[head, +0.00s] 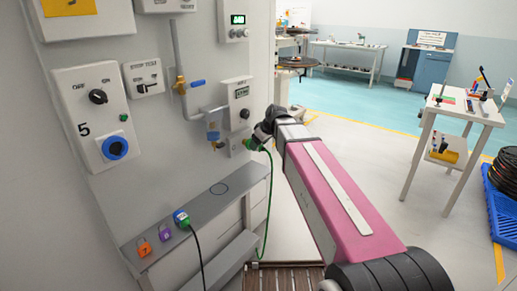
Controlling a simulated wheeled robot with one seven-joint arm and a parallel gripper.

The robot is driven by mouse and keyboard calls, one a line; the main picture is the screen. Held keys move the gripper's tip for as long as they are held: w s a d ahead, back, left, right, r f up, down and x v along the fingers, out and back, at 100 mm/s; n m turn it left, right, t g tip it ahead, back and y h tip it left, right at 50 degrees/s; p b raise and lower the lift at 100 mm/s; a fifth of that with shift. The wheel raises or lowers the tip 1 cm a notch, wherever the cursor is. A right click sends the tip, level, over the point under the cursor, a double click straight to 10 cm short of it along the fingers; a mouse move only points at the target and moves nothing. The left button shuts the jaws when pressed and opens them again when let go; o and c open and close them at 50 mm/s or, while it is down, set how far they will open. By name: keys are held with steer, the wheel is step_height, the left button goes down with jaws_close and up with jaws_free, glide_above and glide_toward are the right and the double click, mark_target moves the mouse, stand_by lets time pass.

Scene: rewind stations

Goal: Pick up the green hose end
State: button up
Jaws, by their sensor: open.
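The green hose (270,192) hangs in a loop in front of the grey panel. Its green end (249,144) is at the panel's right edge, right at the tip of my gripper (254,141). My gripper is small and dark in the head view, at the far end of my pink arm. Its jaws are open. The fingers and the hose end overlap in the picture, so I cannot tell whether they touch or whether the end sits between the fingers.
A plug with a black cable (181,217) stands on the grey shelf (205,207).

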steer(key=shift+w+a+f, duration=0.15)
steer(key=shift+a+f, duration=0.05)
steer(key=shift+f, duration=0.3)
steer(key=shift+c, duration=0.3)
steer(key=c, duration=1)
steer(key=shift+o, duration=0.2)
steer(key=shift+r, duration=0.1)
steer(key=shift+s+d+r, duration=0.25)
steer(key=shift+d+r, duration=0.05)
steer(key=shift+r, duration=0.1)
steer(key=s+d+r, duration=0.7)
steer(key=s+d, duration=0.1)
steer(key=d, duration=0.2)
steer(key=shift+d, duration=0.25)
